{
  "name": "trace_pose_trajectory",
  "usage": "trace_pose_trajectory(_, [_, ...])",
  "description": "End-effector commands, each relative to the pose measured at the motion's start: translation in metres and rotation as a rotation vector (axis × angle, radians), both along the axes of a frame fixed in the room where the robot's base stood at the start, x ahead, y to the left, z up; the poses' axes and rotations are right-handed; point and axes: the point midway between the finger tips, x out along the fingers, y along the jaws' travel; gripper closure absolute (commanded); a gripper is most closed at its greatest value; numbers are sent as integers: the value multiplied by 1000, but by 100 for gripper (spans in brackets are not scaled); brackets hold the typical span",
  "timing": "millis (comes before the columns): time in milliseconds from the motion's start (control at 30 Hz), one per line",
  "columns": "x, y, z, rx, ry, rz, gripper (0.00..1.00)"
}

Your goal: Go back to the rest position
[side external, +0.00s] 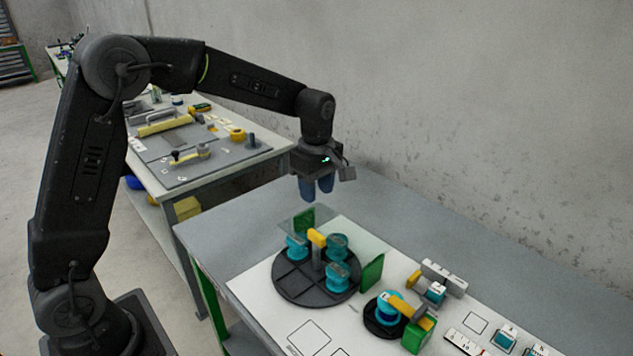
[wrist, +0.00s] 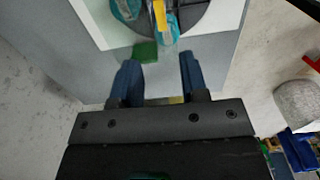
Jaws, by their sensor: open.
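My gripper (side external: 317,189) hangs from my arm above the back edge of the near table, pointing down. In the wrist view its two blue fingers (wrist: 157,80) are apart with nothing held between them. Below and in front of it is a dark round turntable (side external: 290,285) carrying several teal spools (side external: 337,245) and a yellow piece (side external: 317,238) at its centre. The turntable's edge also shows at the top of the wrist view (wrist: 190,22). No blue cable can be made out clearly.
Green blocks (side external: 372,271) stand beside the turntable. A smaller dark disc with a teal and blue spool (side external: 387,308) sits to the right, under a yellow arm (side external: 407,307). Small boxes (side external: 504,338) lie at the front right. A second workbench (side external: 215,165) stands behind; the wall is close.

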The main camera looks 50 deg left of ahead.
Motion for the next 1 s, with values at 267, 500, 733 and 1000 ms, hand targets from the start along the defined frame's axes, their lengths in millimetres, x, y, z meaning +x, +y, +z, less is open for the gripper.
trace_pose_trajectory(267, [0, 0, 15, 0, 1, 0, 60])
trace_pose_trajectory(500, [-1, 0, 15, 0, 0, -2, 60])
trace_pose_trajectory(733, [-30, -4, 45, 9, -63, -185, 60])
trace_pose_trajectory(1000, [-119, -15, 94, 91, -220, -713, 60])
